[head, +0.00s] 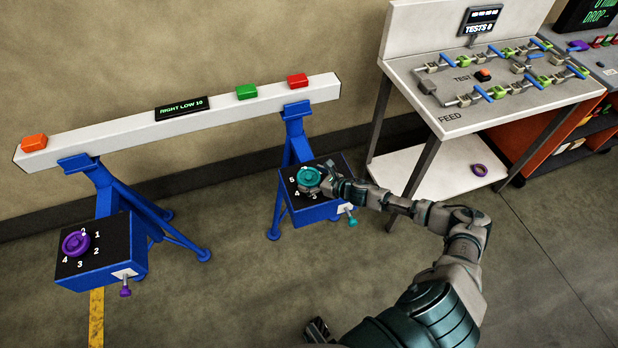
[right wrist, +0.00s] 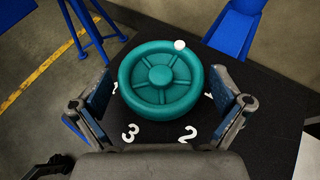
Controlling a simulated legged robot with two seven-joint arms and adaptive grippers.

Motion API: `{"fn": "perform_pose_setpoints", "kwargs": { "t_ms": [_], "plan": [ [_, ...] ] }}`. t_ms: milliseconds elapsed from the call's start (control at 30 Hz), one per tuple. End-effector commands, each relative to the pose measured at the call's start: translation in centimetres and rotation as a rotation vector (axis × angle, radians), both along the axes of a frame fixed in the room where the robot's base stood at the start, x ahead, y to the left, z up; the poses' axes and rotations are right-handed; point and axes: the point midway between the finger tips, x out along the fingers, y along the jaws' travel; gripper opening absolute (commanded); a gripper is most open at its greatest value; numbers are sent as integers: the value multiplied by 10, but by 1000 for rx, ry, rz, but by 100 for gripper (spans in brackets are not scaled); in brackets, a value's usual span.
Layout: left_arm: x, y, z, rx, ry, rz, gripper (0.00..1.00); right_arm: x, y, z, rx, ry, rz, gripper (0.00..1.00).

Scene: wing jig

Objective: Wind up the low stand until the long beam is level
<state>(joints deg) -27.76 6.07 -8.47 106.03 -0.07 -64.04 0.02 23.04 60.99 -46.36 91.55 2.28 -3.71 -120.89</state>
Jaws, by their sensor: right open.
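The long white beam (head: 210,122) rests across two blue stands. Its display (head: 181,108) reads "RIGHT LOW 10". The left stand (head: 104,190) has a box with a purple handwheel (head: 76,243) and a purple knob (head: 125,291). The right stand (head: 297,140) has a box with a teal handwheel (head: 310,178) and a teal knob (head: 352,221). My right gripper (head: 326,180) is at the teal wheel. In the right wrist view the open fingers stand either side of the teal wheel (right wrist: 160,78), with gaps on both sides. My left gripper is not clearly seen.
Orange (head: 34,142), green (head: 247,91) and red (head: 297,80) blocks sit on the beam. A white test bench (head: 470,125) stands at the right, with a purple ring (head: 479,170) on its lower shelf. The floor in front is clear.

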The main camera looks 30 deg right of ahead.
Motion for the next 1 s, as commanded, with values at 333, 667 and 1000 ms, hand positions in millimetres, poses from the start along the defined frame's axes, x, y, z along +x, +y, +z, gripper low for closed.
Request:
{"fn": "perform_pose_setpoints", "kwargs": {
  "t_ms": [333, 667, 1000],
  "plan": [
    [-1, 0, 1, 0, 4, 0, 40, 6, 5, -1, -3, 0, 1, 100],
    [-1, 0, 1, -1, 3, 1, 40, 6, 4, -1, -1, -1, 3, 53],
    [-5, 2, -11, 2, 9, 0, 40, 5, 5, -1, 3, 0, -71, 53]
  ]
}}
